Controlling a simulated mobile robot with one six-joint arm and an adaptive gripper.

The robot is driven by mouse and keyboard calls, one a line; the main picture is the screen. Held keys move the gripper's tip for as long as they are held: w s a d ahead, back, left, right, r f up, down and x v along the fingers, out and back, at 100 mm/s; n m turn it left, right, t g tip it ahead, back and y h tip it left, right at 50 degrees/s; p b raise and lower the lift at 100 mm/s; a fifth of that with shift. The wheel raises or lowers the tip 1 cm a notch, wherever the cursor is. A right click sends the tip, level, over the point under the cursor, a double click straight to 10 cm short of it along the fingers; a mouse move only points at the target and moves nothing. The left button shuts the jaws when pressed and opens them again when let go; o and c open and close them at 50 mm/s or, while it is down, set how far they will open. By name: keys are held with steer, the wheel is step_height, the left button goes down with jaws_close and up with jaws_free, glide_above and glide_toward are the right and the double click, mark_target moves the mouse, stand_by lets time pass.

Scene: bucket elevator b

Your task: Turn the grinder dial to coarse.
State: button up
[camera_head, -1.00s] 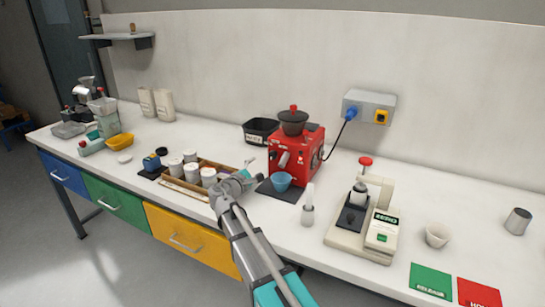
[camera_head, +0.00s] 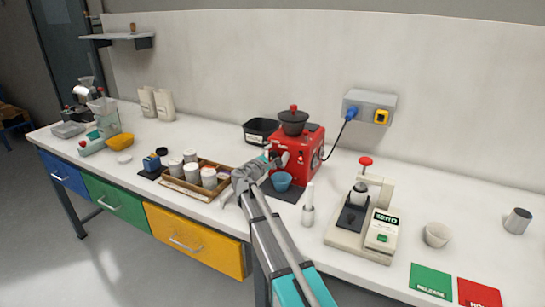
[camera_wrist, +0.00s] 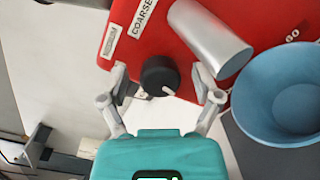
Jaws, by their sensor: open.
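The red grinder (camera_head: 311,150) stands on the bench with a dark hopper on top; its red front also fills the top of the wrist view (camera_wrist: 185,55). The black grinder dial (camera_wrist: 160,76), with a white pointer mark aimed to the lower right, is on that front. A white "COARSE" label (camera_wrist: 143,18) is above it in the wrist view. My gripper (camera_wrist: 162,84) is open, one finger on each side of the dial. I cannot tell whether the fingers touch it. In the head view my gripper (camera_head: 272,160) is at the grinder's front left.
A silver spout (camera_wrist: 210,38) and a blue cup (camera_wrist: 285,95) sit close to the right of my gripper. A wooden tray of white jars (camera_head: 200,178) is to the left. A white bottle (camera_head: 309,205) and a scale (camera_head: 368,225) stand to the right.

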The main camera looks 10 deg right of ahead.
jaws_close()
stand_by(0.4)
steer(key=shift+m, duration=0.4)
steer(key=m, duration=0.4)
steer(key=shift+p, duration=0.3)
steer(key=m+y, duration=0.1)
steer(key=m, duration=0.4)
steer(key=shift+s, duration=0.1)
steer(key=m, duration=0.5)
steer(key=shift+y+p, duration=0.3)
steer(key=shift+p, duration=0.05)
steer(key=m, duration=0.5)
steer(key=shift+m, duration=0.3)
